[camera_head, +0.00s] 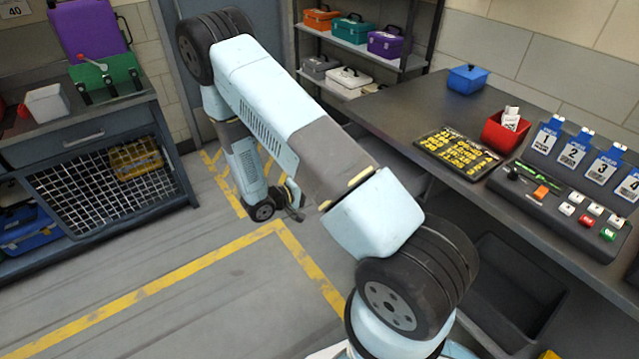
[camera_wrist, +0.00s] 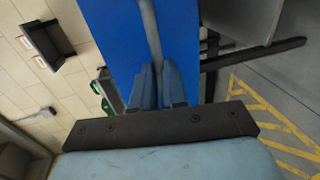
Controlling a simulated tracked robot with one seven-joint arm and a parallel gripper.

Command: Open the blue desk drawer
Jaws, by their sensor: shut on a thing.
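The blue drawer front (camera_wrist: 112,28) fills the upper middle of the wrist view. A grey bar handle (camera_wrist: 151,30) runs along it, upright in the picture. My gripper (camera_wrist: 159,70) is shut on this handle, with one finger on each side of the bar. In the head view my arm crosses the middle and reaches down beside the desk (camera_head: 395,110). The blue drawer front does not show clearly there, as my arm covers that part of the desk. I cannot tell how far the drawer stands out.
A dark open bin (camera_head: 518,290) is under the desk's near part. On the desk are a red box (camera_head: 505,132), a blue box (camera_head: 467,79) and a button panel (camera_head: 560,195). A workbench (camera_head: 85,128) stands at left. The floor with yellow lines (camera_head: 190,268) is clear.

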